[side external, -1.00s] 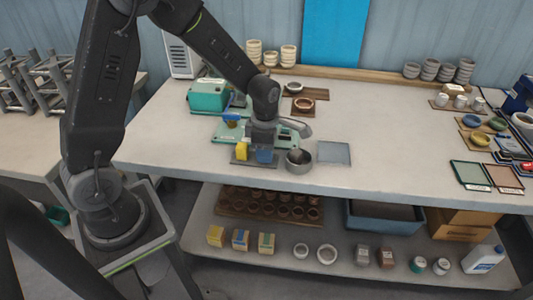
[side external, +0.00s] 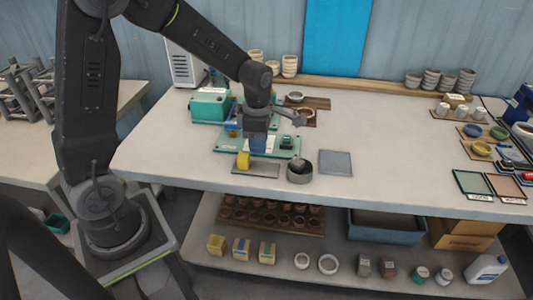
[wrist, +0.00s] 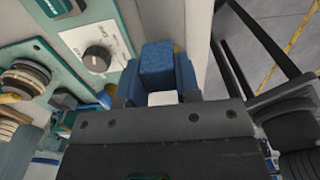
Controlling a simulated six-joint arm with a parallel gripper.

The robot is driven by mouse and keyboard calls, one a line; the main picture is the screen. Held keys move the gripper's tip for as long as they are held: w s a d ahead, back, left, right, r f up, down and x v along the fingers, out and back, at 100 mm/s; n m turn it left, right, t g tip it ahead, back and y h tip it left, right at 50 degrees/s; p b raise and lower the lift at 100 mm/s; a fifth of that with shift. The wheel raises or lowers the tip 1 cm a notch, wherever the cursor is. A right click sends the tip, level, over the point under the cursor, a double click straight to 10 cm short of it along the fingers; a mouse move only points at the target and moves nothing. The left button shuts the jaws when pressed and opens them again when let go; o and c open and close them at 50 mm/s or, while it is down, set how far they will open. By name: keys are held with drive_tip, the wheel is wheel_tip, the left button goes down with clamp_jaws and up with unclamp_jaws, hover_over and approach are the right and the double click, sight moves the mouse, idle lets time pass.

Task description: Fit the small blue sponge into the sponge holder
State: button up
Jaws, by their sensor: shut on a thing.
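The small blue sponge (side external: 258,144) is held in my gripper (side external: 257,138), above the grey tray (side external: 268,171). In the wrist view the sponge (wrist: 157,62) shows as a blue block between the two fingers of my gripper (wrist: 158,82). A yellow block (side external: 243,160) stays on the tray's left part. A teal board (side external: 225,142) with fittings lies just behind the tray. It also shows in the wrist view (wrist: 72,48), left of the sponge. I cannot make out for certain which fitting is the sponge holder; my gripper hides part of the board.
A dark grey bowl (side external: 300,172) stands right of the tray, with a flat grey-blue mat (side external: 335,162) beyond it. A teal box (side external: 210,106) stands at the back left.

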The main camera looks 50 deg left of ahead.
drive_tip(key=s+a+r, duration=0.4)
drive_tip(key=a+r, duration=0.1)
drive_tip(key=a, duration=0.3)
drive_tip(key=w+a+r, duration=0.1)
drive_tip(key=a, duration=0.6)
drive_tip(key=w+a+r, duration=0.1)
drive_tip(key=a, duration=0.6)
drive_tip(key=w+a+r, duration=0.1)
drive_tip(key=a, duration=0.5)
drive_tip(key=shift+w+a+r, duration=0.3)
drive_tip(key=shift+a+r, duration=0.1)
drive_tip(key=w+d+f, duration=0.1)
drive_tip(key=w+f, duration=0.1)
drive_tip(key=w, duration=0.1)
drive_tip(key=w+d+f, duration=0.2)
drive_tip(key=w, duration=0.1)
drive_tip(key=w+d+f, duration=0.2)
drive_tip(key=w, duration=0.1)
drive_tip(key=shift+d+f, duration=0.15)
drive_tip(key=shift+w+d+f, duration=0.2)
drive_tip(key=shift+w+f, duration=0.1)
drive_tip(key=shift+w, duration=0.1)
drive_tip(key=shift+f, duration=1.95)
drive_tip(key=shift+f, duration=0.1)
